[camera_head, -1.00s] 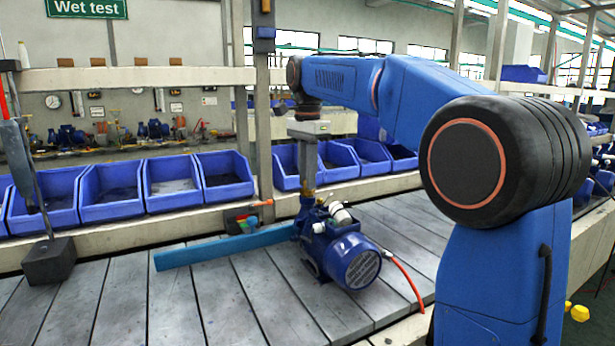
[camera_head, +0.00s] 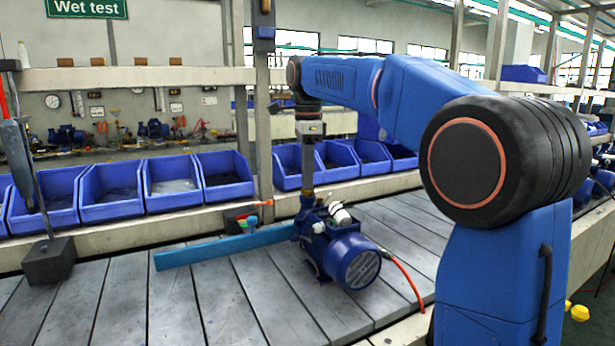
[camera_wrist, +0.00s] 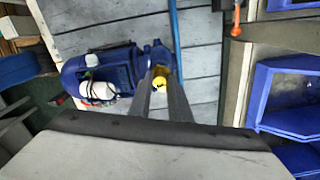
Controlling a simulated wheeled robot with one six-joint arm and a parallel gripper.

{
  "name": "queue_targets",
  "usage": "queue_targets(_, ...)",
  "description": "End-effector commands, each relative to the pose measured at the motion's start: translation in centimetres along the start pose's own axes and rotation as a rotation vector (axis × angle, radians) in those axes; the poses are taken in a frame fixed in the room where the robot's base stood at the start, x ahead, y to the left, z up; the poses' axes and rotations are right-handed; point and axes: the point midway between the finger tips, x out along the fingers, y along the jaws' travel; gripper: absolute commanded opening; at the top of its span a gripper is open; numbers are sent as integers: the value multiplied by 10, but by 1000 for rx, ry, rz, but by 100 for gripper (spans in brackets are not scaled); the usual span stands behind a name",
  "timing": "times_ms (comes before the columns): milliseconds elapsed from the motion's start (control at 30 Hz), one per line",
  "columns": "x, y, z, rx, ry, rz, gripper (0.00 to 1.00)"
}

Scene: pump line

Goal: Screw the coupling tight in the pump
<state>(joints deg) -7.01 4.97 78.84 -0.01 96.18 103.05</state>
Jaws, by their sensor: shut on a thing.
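The blue pump (camera_head: 352,260) lies on the grey slatted bench, with white fittings on top. It also shows in the wrist view (camera_wrist: 98,74). The brass coupling (camera_wrist: 159,80) sits at the pump's end port, between my fingertips. In the head view only a little brass shows below the fingers. My gripper (camera_head: 307,190) points straight down over the port and is shut on the coupling; in the wrist view its two fingers (camera_wrist: 160,84) reach to either side of it. The thread is hidden, so I cannot tell how deep the coupling sits.
A blue bar (camera_head: 215,252) lies on the bench left of the pump. A red hose (camera_head: 407,280) runs off to the right. Blue bins (camera_head: 110,194) line the back. A dark block (camera_head: 50,262) with a post stands left. The front slats are clear.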

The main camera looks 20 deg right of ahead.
Motion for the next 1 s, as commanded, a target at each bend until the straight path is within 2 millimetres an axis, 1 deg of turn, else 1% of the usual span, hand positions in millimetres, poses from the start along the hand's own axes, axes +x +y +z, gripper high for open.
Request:
queue_targets(267, 1, 0, 0, 12, 0, 3, 0)
queue_targets(600, 1, 0, 0, 272, 1, 3, 0)
queue_targets(900, 1, 0, 0, 298, 1, 3, 0)
queue_targets(933, 1, 0, 0, 298, 1, 3, 24)
queue_targets(967, 1, 0, 0, 298, 1, 2, 32)
queue_targets(1000, 1, 0, 0, 298, 1, 2, 33)
